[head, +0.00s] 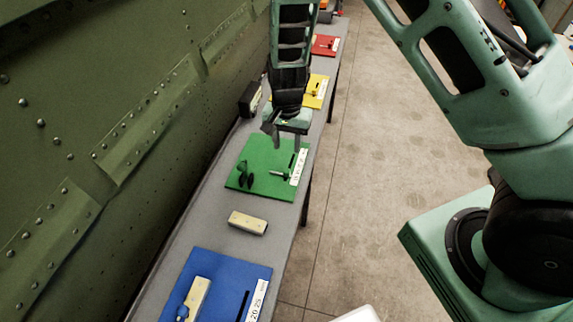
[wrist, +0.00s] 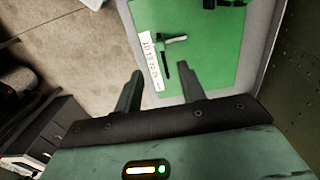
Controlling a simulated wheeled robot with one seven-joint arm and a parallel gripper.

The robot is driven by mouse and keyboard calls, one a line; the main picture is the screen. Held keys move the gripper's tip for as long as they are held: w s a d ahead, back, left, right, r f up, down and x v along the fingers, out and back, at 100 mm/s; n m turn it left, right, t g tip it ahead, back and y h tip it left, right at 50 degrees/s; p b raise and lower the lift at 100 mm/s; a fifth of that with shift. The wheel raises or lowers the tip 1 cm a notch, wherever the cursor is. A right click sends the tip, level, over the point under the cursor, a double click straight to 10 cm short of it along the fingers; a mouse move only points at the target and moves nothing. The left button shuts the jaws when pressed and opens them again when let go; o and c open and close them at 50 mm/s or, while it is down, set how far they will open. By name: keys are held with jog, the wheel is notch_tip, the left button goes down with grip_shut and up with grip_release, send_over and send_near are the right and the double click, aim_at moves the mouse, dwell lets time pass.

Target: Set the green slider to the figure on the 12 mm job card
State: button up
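The green board (head: 238,183) lies on the grey bench; it also shows in the wrist view (wrist: 210,60). A white number strip (head: 298,167) runs along its right edge. In the wrist view the strip (wrist: 151,60) lies beside a dark slot (wrist: 166,70), and the slider's handle (wrist: 172,39) stands at one end of it. The slider also shows in the head view (head: 280,174). The strip's figures are too small to read surely. My gripper (wrist: 160,88) is open and empty, above the board near the slot. I cannot make out a 12 mm job card.
A blue board (head: 225,275) with a slot and number strip lies nearer. A pale block (head: 247,222) sits between the boards. Yellow (head: 315,90) and red (head: 325,45) boards lie farther along. The riveted green fuselage wall (head: 90,130) borders the bench; open floor (head: 370,170) is right.

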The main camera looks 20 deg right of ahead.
aim_at(287, 171)
notch_tip(287, 171, down, 11)
jog(key=shift+f+p, duration=0.1)
jog(key=shift+p, duration=1.15)
